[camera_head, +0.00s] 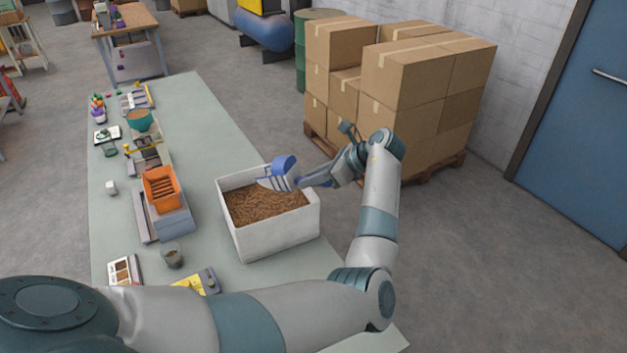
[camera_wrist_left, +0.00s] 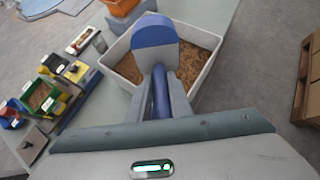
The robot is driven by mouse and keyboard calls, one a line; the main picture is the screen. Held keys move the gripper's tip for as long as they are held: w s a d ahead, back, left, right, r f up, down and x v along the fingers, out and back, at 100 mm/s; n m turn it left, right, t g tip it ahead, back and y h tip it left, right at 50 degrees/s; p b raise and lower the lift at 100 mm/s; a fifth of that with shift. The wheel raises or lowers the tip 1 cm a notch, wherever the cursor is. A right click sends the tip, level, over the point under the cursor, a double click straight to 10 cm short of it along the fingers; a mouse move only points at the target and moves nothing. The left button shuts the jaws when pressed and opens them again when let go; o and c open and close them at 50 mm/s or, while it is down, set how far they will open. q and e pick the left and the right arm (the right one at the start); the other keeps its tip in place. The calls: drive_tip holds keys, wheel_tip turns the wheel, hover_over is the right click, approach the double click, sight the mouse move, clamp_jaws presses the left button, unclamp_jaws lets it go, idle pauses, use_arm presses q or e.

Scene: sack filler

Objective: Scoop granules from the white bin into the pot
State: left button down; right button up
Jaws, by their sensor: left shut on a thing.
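The white bin (camera_head: 277,238), filled with brown granules (camera_head: 262,204), stands on the long table. My left gripper (camera_head: 312,183) is shut on a blue scoop (camera_head: 284,166) beside the bin's far right rim, with the scoop head over the bin. In the left wrist view the scoop handle (camera_wrist_left: 160,92) runs between the fingers, and its blue head hides part of the granules. Whether the scoop touches or holds granules cannot be told. A teal pot (camera_head: 141,121) with brown contents stands toward the table's far end. My right gripper is out of view.
An orange tray (camera_head: 161,188) sits on a grey device left of the bin. A small clear cup (camera_head: 172,256) stands near the bin's left side. Boxes (camera_head: 409,85) are stacked on a pallet behind my arm. Bare table (camera_head: 206,128) lies beyond the bin.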

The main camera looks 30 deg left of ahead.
use_arm(q)
drive_tip(key=shift+a+r+h+p, duration=0.3)
drive_tip(key=shift+r+h, duration=0.2)
drive_tip(key=shift+r, duration=0.35)
drive_tip(key=shift+a+r+h, duration=0.25)
drive_tip(key=shift+r+h, duration=0.25)
drive_tip(key=shift+r, duration=0.15)
drive_tip(key=shift+s+a+r+t+h, duration=0.15)
drive_tip(key=shift+a+r+t+h, duration=0.15)
drive_tip(key=shift+a+r+h, duration=0.75)
drive_tip(key=shift+s+a+r+h, duration=0.1)
drive_tip(key=shift+a+r+h, duration=0.5)
drive_tip(key=shift+h, duration=0.25)
drive_tip(key=s+a+r+t+h, duration=0.1)
drive_tip(key=a+r+h, duration=0.3)
drive_tip(key=a+h, duration=0.4)
drive_tip(key=a, duration=0.2)
drive_tip(key=shift+s+a, duration=0.3)
drive_tip(key=shift+a, duration=0.1)
